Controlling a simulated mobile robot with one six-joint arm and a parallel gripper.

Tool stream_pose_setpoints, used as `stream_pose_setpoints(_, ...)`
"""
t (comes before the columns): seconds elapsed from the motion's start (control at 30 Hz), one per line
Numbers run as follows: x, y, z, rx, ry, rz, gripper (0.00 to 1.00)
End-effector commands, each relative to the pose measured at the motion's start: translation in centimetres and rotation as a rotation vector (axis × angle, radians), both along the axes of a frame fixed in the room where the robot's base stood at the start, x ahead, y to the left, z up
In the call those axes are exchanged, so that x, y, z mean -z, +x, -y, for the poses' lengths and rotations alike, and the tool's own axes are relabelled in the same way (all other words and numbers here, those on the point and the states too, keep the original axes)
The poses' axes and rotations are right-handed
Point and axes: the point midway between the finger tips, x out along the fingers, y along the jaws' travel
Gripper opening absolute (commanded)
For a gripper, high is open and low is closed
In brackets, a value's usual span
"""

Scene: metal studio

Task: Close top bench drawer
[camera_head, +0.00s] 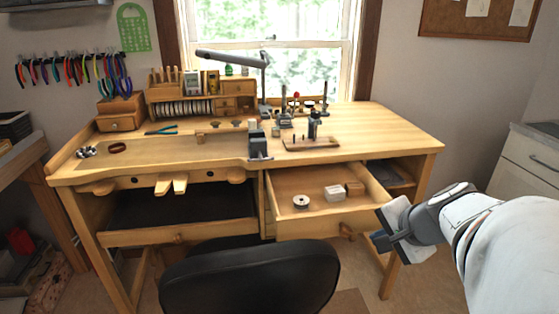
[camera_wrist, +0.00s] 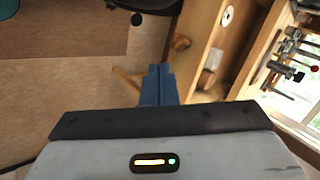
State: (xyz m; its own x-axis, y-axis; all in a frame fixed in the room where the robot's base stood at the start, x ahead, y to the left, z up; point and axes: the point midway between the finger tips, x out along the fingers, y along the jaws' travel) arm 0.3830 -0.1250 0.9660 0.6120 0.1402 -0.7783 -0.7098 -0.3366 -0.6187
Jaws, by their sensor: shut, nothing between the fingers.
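The wooden bench (camera_head: 370,125) stands under the window. Its top right drawer (camera_head: 310,226) is pulled out, with a spool, a white box and a small brown box inside. In the wrist view the drawer (camera_wrist: 200,35) lies at the upper right, tilted in the picture. My gripper (camera_head: 378,240) is just right of the drawer's front right corner in the head view. Its blue fingers (camera_wrist: 158,85) are shut and empty. In the wrist view the fingertips are left of the drawer; whether they touch it I cannot tell.
A black chair (camera_head: 250,278) stands before the bench, left of the drawer front. A wide tray (camera_head: 180,230) is under the bench's left side. A white cabinet (camera_head: 530,160) is at the right. Tools stand on the bench top.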

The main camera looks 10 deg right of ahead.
Motion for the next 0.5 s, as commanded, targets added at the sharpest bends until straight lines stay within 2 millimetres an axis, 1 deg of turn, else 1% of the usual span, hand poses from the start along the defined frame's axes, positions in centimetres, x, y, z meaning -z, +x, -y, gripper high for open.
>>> stream_pose_setpoints(0.03, 1.1, 0.2, 1.9, 0.089, 0.035, 0.029, 0.0)
stream_pose_setpoints(0.1, 1.2, 0.4, 3.9, 0.186, 0.078, 0.068, 0.0)
stream_pose_setpoints(0.2, 1.1, 0.5, 5.7, 0.275, 0.116, 0.107, 0.0)
stream_pose_setpoints(0.3, 1.1, 0.7, 6.6, 0.316, 0.134, 0.126, 0.0)
stream_pose_setpoints(0.37, 1.4, 1.0, 6.7, 0.323, 0.137, 0.129, 0.0)
stream_pose_setpoints(0.5, 2.8, 2.5, 6.5, 0.318, 0.138, 0.125, 0.0)
